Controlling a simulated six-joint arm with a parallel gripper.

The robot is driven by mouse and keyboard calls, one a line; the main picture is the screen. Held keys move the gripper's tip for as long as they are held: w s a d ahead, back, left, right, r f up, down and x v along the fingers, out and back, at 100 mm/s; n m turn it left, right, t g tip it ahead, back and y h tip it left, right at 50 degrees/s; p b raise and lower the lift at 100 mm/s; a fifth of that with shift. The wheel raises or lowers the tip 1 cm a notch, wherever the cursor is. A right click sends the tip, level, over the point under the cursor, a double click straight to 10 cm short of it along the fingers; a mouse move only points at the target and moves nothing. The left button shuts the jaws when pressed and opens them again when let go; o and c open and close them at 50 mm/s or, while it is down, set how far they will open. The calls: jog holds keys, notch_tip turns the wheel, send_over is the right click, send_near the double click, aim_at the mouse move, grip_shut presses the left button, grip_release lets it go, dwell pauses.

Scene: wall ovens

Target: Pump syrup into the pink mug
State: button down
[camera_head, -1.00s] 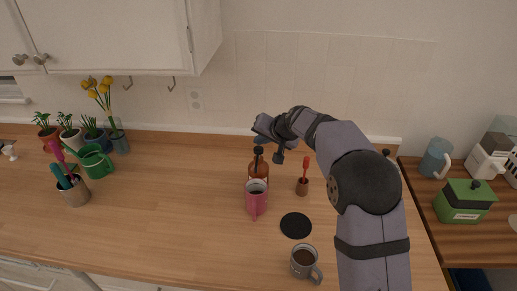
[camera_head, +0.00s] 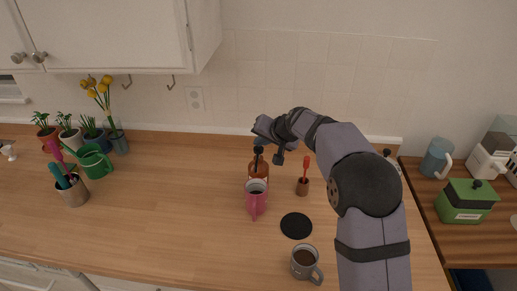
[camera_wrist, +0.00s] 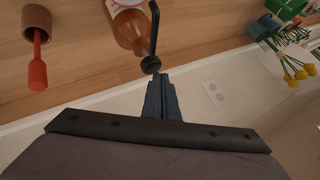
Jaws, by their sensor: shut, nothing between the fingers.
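The pink mug (camera_head: 256,203) stands upright on the counter with dark liquid in it, just in front of the syrup bottle (camera_head: 259,169). The amber bottle has a black pump (camera_head: 258,151) on top. In the wrist view the bottle (camera_wrist: 131,29) and its pump head (camera_wrist: 151,65) show just beyond my fingertips. My gripper (camera_wrist: 164,78) is shut and empty, with its tips at or very near the pump head; I cannot tell whether they touch. In the head view my gripper (camera_head: 262,142) is above the bottle, partly hidden by the wrist.
A brown holder with a red-handled tool (camera_head: 303,184) stands right of the bottle. A black coaster (camera_head: 296,225) and a grey mug (camera_head: 306,263) are nearer the front. A utensil cup (camera_head: 73,190), green watering can (camera_head: 94,161) and plants stand left. The counter's middle left is clear.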

aim_at(260, 150)
jog(key=shift+f+b, duration=1.2)
jog(key=shift+f, duration=0.05)
dwell(1.1)
dwell(0.4)
jog(key=shift+r+p, duration=1.15)
jog(key=shift+r, duration=0.5)
jog(key=shift+r+p, duration=1.9)
jog(key=shift+r, duration=0.6)
notch_tip(260, 150, up, 4)
jog(key=p, duration=0.3)
jog(key=shift+f, duration=0.1)
jog(key=shift+f, duration=0.1)
dwell(0.4)
